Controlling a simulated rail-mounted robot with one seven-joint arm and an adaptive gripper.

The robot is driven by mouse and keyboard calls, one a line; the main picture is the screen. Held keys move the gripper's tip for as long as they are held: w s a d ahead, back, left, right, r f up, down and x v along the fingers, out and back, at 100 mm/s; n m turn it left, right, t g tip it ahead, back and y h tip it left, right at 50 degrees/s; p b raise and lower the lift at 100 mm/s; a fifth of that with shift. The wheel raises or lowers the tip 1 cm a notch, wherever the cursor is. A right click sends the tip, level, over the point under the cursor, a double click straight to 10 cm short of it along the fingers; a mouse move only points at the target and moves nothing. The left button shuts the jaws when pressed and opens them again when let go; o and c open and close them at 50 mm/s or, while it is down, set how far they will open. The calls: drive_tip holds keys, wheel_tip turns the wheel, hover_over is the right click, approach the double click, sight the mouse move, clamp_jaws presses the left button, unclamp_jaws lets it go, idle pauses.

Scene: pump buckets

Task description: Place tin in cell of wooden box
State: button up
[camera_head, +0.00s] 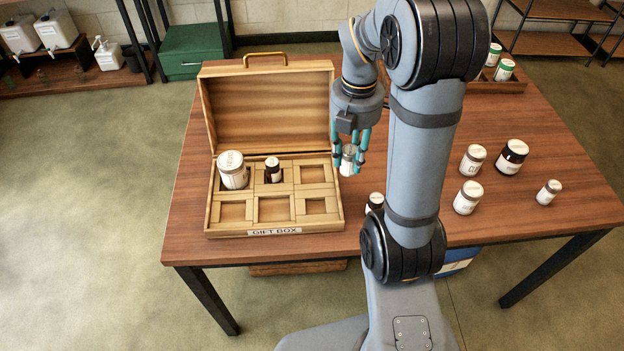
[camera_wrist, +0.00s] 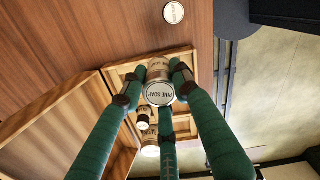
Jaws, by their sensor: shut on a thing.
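My gripper (camera_head: 350,162) is shut on a tin (camera_head: 347,165) with a pale label. In the wrist view the tin (camera_wrist: 159,94) sits between the green fingers, and its lid reads "PINE SOAP". The gripper holds it above the right edge of the wooden box (camera_head: 273,235), near the back right cell. The box lies open with its lid raised and bears a "GIFT BOX" label. A white tin (camera_head: 232,172) stands in the back left cell. The other cells look empty.
Several jars stand on the table's right side, including a dark jar (camera_head: 512,157) and a white one (camera_head: 468,198). Another jar (camera_head: 375,201) is partly hidden by my arm. A wooden tray (camera_head: 505,86) with green-lidded jars is at the back right. The raised lid (camera_head: 268,110) stands behind the cells.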

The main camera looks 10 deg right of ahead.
drive_tip(key=shift+w+d+f+n, duration=0.15)
drive_tip(key=shift+d+f+n, duration=0.1)
drive_tip(key=shift+n, duration=0.3)
drive_tip(key=shift+w+d+f+n, duration=0.15)
drive_tip(key=shift+f+n, duration=0.1)
drive_tip(key=shift+n, duration=0.3)
drive_tip(key=shift+w+a+f+n, duration=0.2)
drive_tip(key=shift+w+f+n, duration=0.05)
drive_tip(key=shift+n, duration=0.05)
drive_tip(key=w+a+f, duration=0.2)
drive_tip(key=w, duration=0.1)
drive_tip(key=w+a+f, duration=0.2)
drive_tip(key=w, duration=0.1)
drive_tip(key=w+a+f+p, duration=0.1)
drive_tip(key=w+a+f, duration=0.1)
drive_tip(key=w, duration=0.1)
drive_tip(key=shift+a+f, duration=0.2)
drive_tip(key=shift+f, duration=2.05)
drive_tip(key=shift+f, duration=0.15)
drive_tip(key=o, duration=0.7)
drive_tip(key=shift+f, duration=0.1)
drive_tip(key=o, duration=0.4)
drive_tip(key=shift+o, duration=0.2)
